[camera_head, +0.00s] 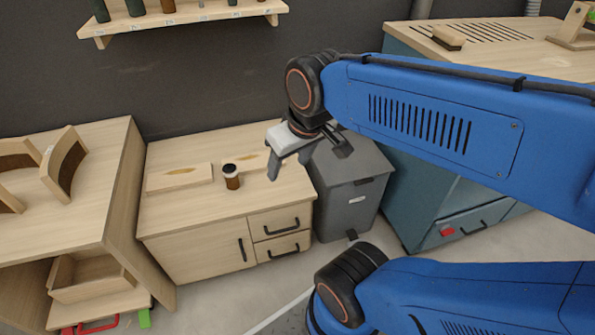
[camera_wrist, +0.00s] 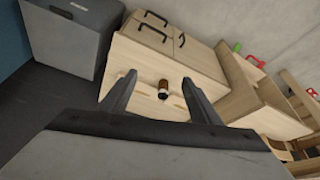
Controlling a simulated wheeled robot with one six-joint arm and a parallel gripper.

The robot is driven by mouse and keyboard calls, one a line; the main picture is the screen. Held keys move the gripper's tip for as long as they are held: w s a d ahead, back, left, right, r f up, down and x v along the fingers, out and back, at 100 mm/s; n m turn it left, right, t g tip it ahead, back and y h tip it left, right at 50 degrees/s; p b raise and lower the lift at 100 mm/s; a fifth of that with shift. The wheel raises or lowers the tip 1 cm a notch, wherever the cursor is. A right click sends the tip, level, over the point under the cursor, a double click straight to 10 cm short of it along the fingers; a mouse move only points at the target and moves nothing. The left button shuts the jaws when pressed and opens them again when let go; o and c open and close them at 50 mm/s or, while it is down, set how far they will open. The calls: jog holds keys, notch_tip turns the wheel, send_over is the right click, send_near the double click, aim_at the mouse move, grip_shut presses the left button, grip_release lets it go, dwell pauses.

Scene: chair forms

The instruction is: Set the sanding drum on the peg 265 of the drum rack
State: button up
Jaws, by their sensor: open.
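Pale wooden boards (camera_head: 180,180) lie on the cabinet beside the drum. A grey bin (camera_head: 350,190) stands right of the cabinet. A wooden bench (camera_head: 75,190) with curved forms (camera_head: 64,165) is at left. A teal machine (camera_head: 480,45) with a slotted wooden top stands at right.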

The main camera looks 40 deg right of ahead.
jog(key=s, duration=0.2)
jog(key=shift+s+d+f, duration=0.15)
jog(key=shift+s+f, duration=0.15)
jog(key=shift+s, duration=0.1)
jog(key=shift+o, duration=0.4)
